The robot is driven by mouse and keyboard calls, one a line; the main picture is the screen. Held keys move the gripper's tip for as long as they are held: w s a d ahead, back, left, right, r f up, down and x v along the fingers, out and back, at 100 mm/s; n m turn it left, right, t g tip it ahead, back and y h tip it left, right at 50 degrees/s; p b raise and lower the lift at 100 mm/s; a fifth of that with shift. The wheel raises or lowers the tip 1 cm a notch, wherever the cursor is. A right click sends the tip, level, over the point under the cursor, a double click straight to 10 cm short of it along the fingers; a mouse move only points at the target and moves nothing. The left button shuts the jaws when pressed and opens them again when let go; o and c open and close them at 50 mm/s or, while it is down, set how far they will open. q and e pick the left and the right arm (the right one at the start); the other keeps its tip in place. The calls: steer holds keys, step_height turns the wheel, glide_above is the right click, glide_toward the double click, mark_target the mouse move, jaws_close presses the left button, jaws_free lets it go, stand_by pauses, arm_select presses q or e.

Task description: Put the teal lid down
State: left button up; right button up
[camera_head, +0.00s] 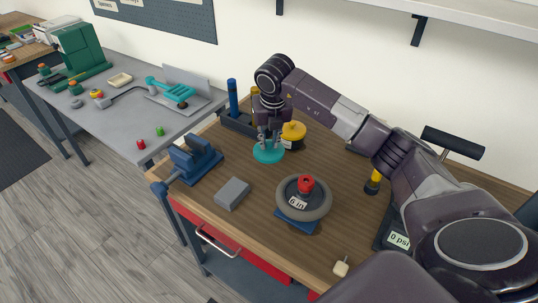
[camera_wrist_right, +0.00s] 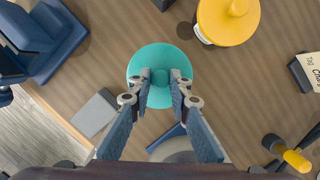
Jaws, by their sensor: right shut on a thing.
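The teal lid (camera_head: 267,154) is a round disc with a knob on top. My right gripper (camera_head: 268,135) is above it with its fingers pointing down. In the right wrist view the fingers (camera_wrist_right: 162,84) close on the knob of the teal lid (camera_wrist_right: 161,57). The lid is over the wooden workbench (camera_head: 330,165); whether it touches the top I cannot tell. A yellow-lidded jar (camera_head: 293,134) stands just right of and behind the lid, and its yellow lid also shows in the right wrist view (camera_wrist_right: 228,18). My left gripper is not in view.
A blue vise (camera_head: 196,160) is left of the lid. A grey block (camera_head: 233,193) and a wheel on a blue stand (camera_head: 303,198) are in front. Bare wood lies between lid and block.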

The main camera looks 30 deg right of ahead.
mark_target(269, 152)
step_height(269, 152, down, 8)
steer(key=shift+r+p, duration=0.25)
steer(key=shift+p, duration=0.5)
steer(key=shift+f, duration=0.1)
steer(key=o, duration=0.9)
steer(key=shift+o, duration=0.2)
steer(key=shift+r, duration=0.65)
steer(key=b+v, duration=0.2)
steer(key=v, duration=0.9)
steer(key=shift+s+a+b, duration=0.1)
steer(key=shift+s+b, duration=0.05)
steer(key=shift+b, duration=0.2)
